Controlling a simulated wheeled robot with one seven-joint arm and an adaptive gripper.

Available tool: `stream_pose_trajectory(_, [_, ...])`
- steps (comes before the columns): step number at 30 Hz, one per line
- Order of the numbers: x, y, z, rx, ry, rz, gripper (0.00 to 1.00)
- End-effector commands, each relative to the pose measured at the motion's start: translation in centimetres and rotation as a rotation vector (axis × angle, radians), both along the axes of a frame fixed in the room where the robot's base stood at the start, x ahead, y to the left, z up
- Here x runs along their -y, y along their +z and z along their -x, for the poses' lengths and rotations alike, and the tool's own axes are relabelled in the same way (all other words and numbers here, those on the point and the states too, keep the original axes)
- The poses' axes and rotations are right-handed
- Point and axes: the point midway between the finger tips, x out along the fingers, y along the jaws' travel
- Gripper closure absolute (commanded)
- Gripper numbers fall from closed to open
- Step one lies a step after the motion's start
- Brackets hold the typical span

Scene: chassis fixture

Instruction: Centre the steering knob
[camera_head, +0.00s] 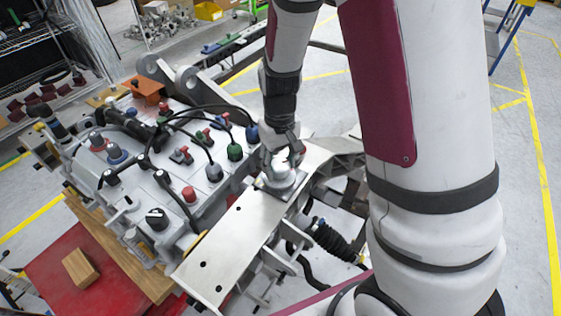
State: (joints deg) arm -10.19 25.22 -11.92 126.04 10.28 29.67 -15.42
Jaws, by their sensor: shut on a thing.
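The steering knob (280,178) is a pale, round knob on a square base, mounted on the flat metal plate (238,232) of the chassis fixture. My gripper (281,158) comes down on it from above and is shut on the knob's upper part. The fingers hide some of the knob's top and far side. I cannot tell from this view which way the knob is turned.
Left of the plate stands a grey control panel (135,205) with several coloured knobs, plugs and looping black cables. A black spring damper (335,240) sits below right of the plate. A wooden block (80,268) lies on a red surface (50,262) at lower left.

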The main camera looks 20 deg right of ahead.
Motion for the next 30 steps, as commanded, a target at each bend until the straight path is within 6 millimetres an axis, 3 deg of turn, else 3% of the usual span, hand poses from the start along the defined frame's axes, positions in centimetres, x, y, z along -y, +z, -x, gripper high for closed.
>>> stream_pose_trajectory(30, [0.01, 0.16, -0.03, 0.004, -0.898, 0.001, 0.82])
